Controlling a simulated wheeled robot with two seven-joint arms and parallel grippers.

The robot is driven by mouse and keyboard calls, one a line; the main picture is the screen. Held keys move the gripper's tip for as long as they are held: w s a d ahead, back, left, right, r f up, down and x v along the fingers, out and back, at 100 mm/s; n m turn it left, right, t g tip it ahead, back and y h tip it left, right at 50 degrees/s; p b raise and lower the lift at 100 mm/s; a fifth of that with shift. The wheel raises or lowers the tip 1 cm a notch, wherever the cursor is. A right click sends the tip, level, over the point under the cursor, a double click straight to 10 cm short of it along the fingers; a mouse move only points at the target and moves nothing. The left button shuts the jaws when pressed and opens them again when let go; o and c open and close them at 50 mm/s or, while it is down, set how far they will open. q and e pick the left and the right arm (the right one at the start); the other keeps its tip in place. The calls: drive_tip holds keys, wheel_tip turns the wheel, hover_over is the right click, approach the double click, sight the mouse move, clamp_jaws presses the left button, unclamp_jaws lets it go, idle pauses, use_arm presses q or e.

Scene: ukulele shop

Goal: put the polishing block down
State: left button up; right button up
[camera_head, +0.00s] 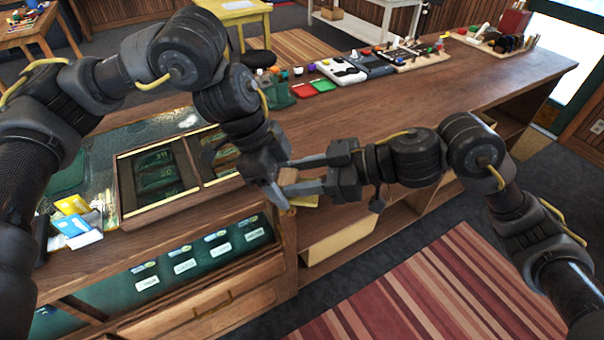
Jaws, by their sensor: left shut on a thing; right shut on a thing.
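The polishing block (288,176) is a small tan-brown piece, mostly hidden between my two grippers, near the counter's front edge. My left gripper (277,181) reaches in from the upper left and is shut on the block. My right gripper (291,177) comes in from the right, its two grey fingers pointing left, and is also shut on the block. The fingers of both grippers crowd together around it, so its full shape and exact contacts cannot be told.
A wooden counter (420,95) runs to the upper right, its middle clear. A console, pouch and small tools stand along its back edge. A compartment tray (126,196) and coloured cards (73,220) lie at left. Open shelves are below; a striped rug (440,300) covers the floor.

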use_arm(q)
drive_tip(key=o, duration=1)
